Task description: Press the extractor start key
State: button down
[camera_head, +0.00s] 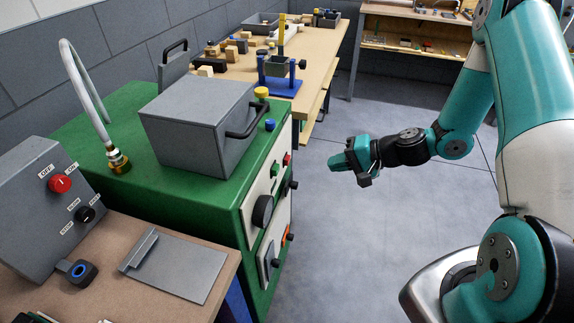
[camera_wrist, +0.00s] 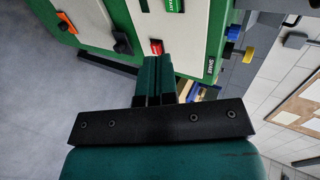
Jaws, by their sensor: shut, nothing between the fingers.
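A green key (camera_head: 275,170) and a red key (camera_head: 287,159) are on the upper pale front panel of a green cabinet (camera_head: 110,190). In the wrist view the green key (camera_wrist: 174,5) is at the top edge with white lettering, too small to read surely. The red key (camera_wrist: 157,47) is just beyond my fingertips. I cannot tell from the lettering which one is the extractor start key. My gripper (camera_head: 341,162) is shut and empty, to the right of the panel with a gap in the head view. Its closed fingers (camera_wrist: 158,62) point towards the panel in the wrist view.
A large black knob (camera_head: 263,212) shares the upper panel; a lower panel has a black knob and an orange switch (camera_wrist: 66,22). A grey box (camera_head: 195,130) sits on the cabinet. A control box with a red knob (camera_head: 60,183) stands left. The floor (camera_head: 345,250) right of the cabinet is clear.

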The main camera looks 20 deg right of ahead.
jog(key=shift+a, duration=0.15)
jog(key=p, duration=0.2)
send_near(278, 170)
notch_tip(278, 170, down, 3)
jog(key=a, duration=0.1)
jog(key=w+a+p, duration=0.1)
jog(key=w+a, duration=0.2)
jog(key=shift+a+f+p, duration=0.1)
jog(key=shift+f+p, duration=0.05)
jog(key=shift+p, duration=0.2)
jog(key=shift+w+a+f, duration=0.1)
jog(key=shift+w+a, duration=0.2)
jog(key=shift+a, duration=0.1)
